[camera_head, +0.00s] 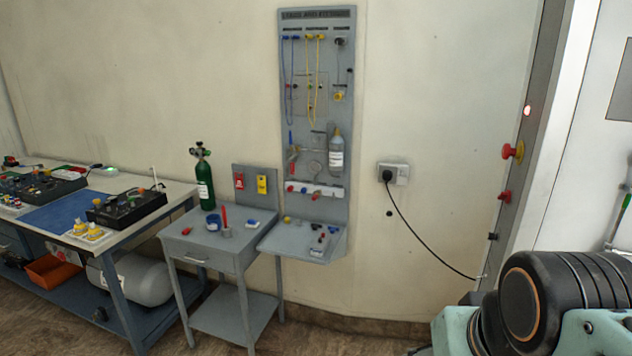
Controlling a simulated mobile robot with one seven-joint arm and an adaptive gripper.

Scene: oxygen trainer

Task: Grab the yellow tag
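The yellow tag (262,184) hangs on a small grey upright panel (250,205) at the back of a grey side table. A red tag (239,181) hangs just left of it on the same panel. Nothing covers the yellow tag. My gripper is not in view.
The grey side table (189,234) holds a green cylinder (203,178) and small items. A tall tool board (318,120) with a shelf stands right of the tag. A workbench (168,196) is at left. A black cable (423,240) hangs from a wall socket.

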